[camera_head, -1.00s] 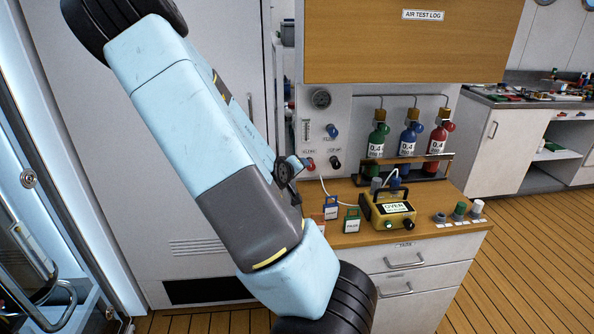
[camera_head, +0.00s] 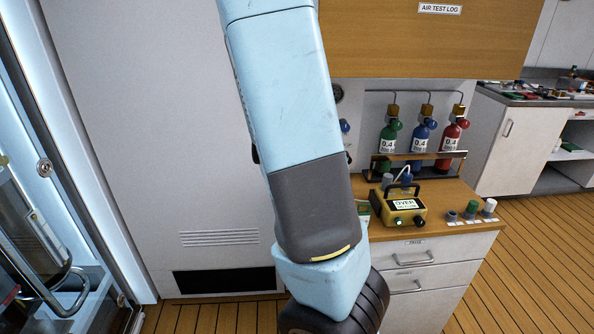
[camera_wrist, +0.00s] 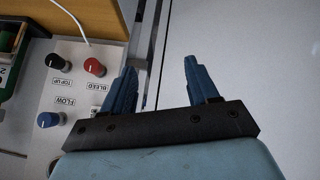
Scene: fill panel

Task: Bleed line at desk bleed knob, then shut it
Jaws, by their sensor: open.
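In the wrist view, a red knob (camera_wrist: 95,67) labelled BLEED sits on a pale panel (camera_wrist: 75,95), left of my gripper. My gripper (camera_wrist: 165,80) shows two blue fingers, open and empty, apart from the knob. The fingers lie over the panel's edge and the pale surface beyond it. In the head view my arm hides the bleed knob and much of the panel, and my gripper is out of sight there.
A black TOP UP knob (camera_wrist: 53,61) and a blue FLOW knob (camera_wrist: 48,120) sit near the red one. Several bottles, including a red one (camera_head: 452,137), stand on the desk (camera_head: 450,200) behind a yellow meter (camera_head: 402,206). A glass-fronted unit stands at left.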

